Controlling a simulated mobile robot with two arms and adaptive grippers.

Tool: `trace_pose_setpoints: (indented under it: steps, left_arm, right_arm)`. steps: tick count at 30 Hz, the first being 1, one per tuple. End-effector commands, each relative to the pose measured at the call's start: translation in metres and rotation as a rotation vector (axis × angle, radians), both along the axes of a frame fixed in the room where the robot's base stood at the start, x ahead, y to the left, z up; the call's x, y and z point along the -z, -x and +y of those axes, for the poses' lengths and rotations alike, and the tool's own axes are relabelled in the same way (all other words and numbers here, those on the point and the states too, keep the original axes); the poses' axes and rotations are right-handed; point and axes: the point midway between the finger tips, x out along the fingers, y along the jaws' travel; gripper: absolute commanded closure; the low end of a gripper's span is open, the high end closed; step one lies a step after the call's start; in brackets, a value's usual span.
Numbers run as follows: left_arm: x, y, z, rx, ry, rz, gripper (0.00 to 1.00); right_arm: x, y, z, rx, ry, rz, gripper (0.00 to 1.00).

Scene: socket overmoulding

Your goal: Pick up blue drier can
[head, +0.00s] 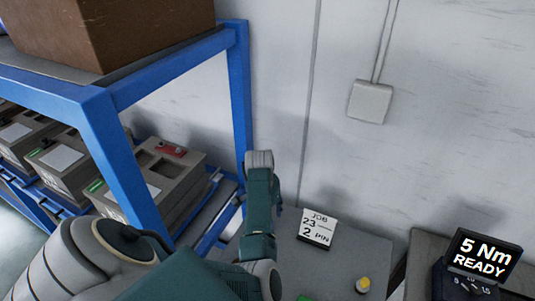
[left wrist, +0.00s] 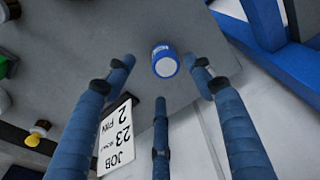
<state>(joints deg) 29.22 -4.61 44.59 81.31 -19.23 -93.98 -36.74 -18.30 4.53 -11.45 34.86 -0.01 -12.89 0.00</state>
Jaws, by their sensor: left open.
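The blue drier can (left wrist: 164,61) shows in the left wrist view as a small blue cylinder with a pale top face, on the grey table (left wrist: 160,25). My left gripper (left wrist: 158,80) has its three blue fingers spread around the can's place in that view, and nothing is held. I cannot tell how far the fingertips are above the can. In the head view my left arm reaches over the table, and the can and the fingers are hidden behind it. My right gripper is in neither view.
A job card (head: 318,228) stands on the table near my arm. A yellow-capped item (head: 362,285) is in front of it. A display reading 5 Nm READY (head: 480,258) is at the right. A blue rack (head: 125,165) with grey boxes (head: 155,175) stands left.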

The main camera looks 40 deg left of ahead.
Motion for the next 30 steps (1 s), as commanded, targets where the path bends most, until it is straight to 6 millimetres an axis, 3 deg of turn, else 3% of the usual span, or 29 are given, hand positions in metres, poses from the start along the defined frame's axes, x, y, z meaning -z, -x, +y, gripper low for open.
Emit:
trace_pose_setpoints:
  steps: [4, 12, 23, 30]
  left_arm:
    - [0.009, -0.001, 0.002, -0.001, 0.001, 0.002, 0.46]
    - [0.044, -0.007, 0.009, -0.001, 0.0, 0.001, 0.46]
    - [0.053, -0.008, 0.009, -0.001, -0.001, -0.001, 0.46]
    - [0.053, -0.008, 0.009, -0.001, -0.001, -0.001, 0.93]
  right_arm:
    - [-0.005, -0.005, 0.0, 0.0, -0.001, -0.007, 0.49]
    - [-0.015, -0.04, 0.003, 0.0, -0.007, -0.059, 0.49]
    - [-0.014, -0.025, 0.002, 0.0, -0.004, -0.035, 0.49]
    - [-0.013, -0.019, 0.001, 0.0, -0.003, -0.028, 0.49]
